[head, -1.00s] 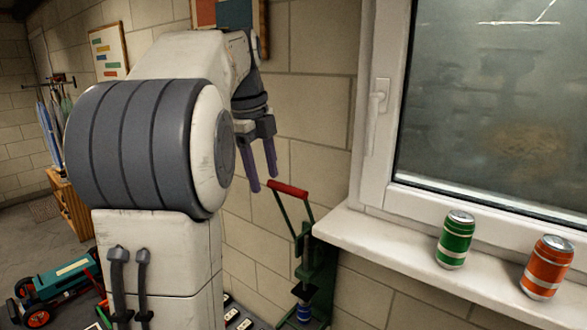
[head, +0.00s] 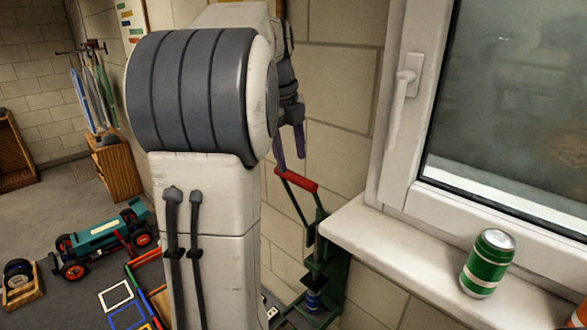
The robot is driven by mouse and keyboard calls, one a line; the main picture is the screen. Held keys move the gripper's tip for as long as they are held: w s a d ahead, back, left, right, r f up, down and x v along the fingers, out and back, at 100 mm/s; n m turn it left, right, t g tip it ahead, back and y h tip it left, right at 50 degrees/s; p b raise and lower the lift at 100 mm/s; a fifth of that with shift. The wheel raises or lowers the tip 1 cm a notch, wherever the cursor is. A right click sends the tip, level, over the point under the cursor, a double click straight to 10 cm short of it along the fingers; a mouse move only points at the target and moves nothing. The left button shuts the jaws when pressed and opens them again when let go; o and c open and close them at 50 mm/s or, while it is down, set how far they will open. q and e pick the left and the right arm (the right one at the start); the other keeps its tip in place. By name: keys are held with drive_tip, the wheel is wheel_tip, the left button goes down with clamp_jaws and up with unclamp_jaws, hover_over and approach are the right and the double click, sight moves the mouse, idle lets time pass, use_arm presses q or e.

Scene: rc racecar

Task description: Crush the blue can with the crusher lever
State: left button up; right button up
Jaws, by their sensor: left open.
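The crusher is a green metal frame (head: 327,268) with a lever ending in a red handle (head: 297,180), raised and tilted beside the brick wall. The blue can (head: 314,299) sits low inside the crusher, partly hidden by its frame. My left gripper (head: 290,160) is open with purple fingers pointing down, just above the red handle. From this view I cannot tell whether the fingers touch the handle. My right gripper is not in view.
A green can (head: 488,264) stands on the white windowsill (head: 400,245), and part of an orange can (head: 579,316) shows at the right edge. A teal racecar (head: 100,240) is on the left, near colored square frames (head: 128,310). A wooden box (head: 113,172) stands behind.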

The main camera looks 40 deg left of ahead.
sight(294, 174)
use_arm(q)
drive_tip(key=shift+w+f, duration=0.2)
drive_tip(key=shift+f, duration=0.9)
drive_tip(key=shift+w+f, duration=0.15)
drive_tip(key=shift+f, duration=0.95)
clamp_jaws()
drive_tip(key=shift+r, duration=0.1)
